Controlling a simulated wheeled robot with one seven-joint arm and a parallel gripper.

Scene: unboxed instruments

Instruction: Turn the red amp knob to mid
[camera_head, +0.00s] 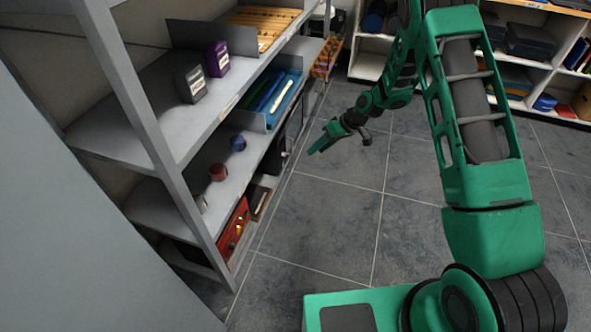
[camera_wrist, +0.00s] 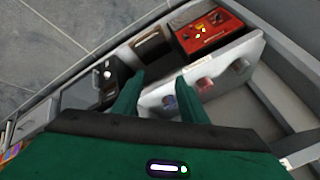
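The red amp (camera_head: 234,232) stands on the low level of the grey shelf unit at the left, its front facing the aisle. It also shows near the top of the wrist view (camera_wrist: 208,30), with small dark and bright yellowish spots on its face. I cannot tell which spot is the knob or how it is turned. My gripper (camera_head: 323,140) is over the aisle floor, beyond the amp and apart from it. In the wrist view my gripper's two green fingers (camera_wrist: 160,78) are spread with nothing held between them.
A brown box (camera_wrist: 150,45) and a black unit with a pale knob (camera_wrist: 105,76) stand beside the amp. On the shelf board above are a blue (camera_head: 238,142), a red (camera_head: 217,172) and a grey item (camera_head: 201,203). The tiled floor (camera_head: 330,210) is clear.

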